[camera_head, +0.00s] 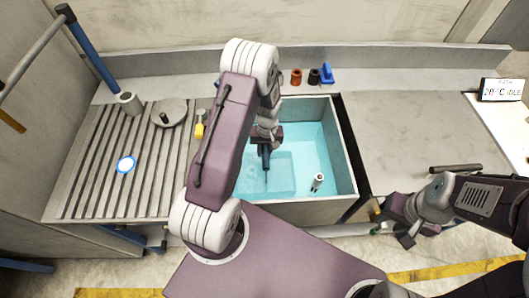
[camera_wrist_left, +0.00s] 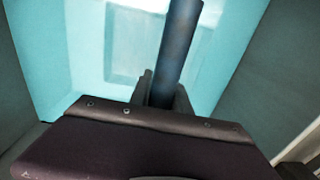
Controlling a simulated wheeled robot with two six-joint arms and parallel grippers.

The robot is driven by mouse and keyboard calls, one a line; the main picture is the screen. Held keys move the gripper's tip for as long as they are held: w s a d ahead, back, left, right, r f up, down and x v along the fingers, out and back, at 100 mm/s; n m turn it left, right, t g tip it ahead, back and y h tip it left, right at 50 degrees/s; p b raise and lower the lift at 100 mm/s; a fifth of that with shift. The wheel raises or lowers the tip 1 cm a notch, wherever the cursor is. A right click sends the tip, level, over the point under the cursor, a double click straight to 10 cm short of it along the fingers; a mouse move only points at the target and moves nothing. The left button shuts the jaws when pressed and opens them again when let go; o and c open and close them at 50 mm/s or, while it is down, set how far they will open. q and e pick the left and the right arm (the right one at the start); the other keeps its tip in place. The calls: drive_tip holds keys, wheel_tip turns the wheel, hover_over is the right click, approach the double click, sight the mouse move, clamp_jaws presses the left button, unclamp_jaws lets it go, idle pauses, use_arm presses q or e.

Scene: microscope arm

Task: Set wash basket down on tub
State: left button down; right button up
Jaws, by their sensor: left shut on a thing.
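The tub (camera_head: 345,160) is a grey basin of turquoise water set into the bench. My left gripper (camera_head: 264,147) reaches down over it, partly hidden by my arm. It is shut on a dark blue upright bar (camera_head: 266,160), which looks like the wash basket's handle. The bar also shows in the left wrist view (camera_wrist_left: 178,45), between the fingers. A paler square outline (camera_head: 283,172) shows in the water around the bar's lower end; I cannot tell whether it is the basket or the tub floor. My right gripper (camera_head: 393,228) is open and empty by the bench's front edge.
A small pale cylinder (camera_head: 317,182) stands in the tub's right part. A ribbed drainboard (camera_head: 90,185) at left holds a grey cup (camera_head: 130,103), a round lid (camera_head: 168,112) and a blue-rimmed disc (camera_head: 126,165). A dark rod (camera_head: 456,169) lies on the right counter, otherwise mostly clear.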

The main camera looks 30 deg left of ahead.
use_arm(q)
drive_tip(key=shift+w+f, duration=0.15)
drive_tip(key=shift+f, duration=0.55)
drive_tip(key=c, duration=1.2)
unclamp_jaws()
drive_tip(key=r, duration=1.2)
drive_tip(key=shift+w+d+r, duration=0.1)
drive_tip(key=shift+d+r, duration=0.05)
drive_tip(key=shift+d, duration=0.15)
drive_tip(key=shift+s+d+r, duration=0.2)
drive_tip(key=shift+s+r, duration=0.05)
drive_tip(key=s+d+r+m, duration=0.2)
drive_tip(key=s+d+m, duration=0.1)
drive_tip(key=s, duration=0.3)
drive_tip(key=s+d+r+m+t, duration=0.1)
drive_tip(key=s+d+r+m, duration=0.1)
drive_tip(key=s, duration=0.4)
drive_tip(key=shift+d+m+t+h, duration=0.3)
drive_tip(key=shift+d+m+h, duration=0.1)
drive_tip(key=shift+d+m, duration=0.25)
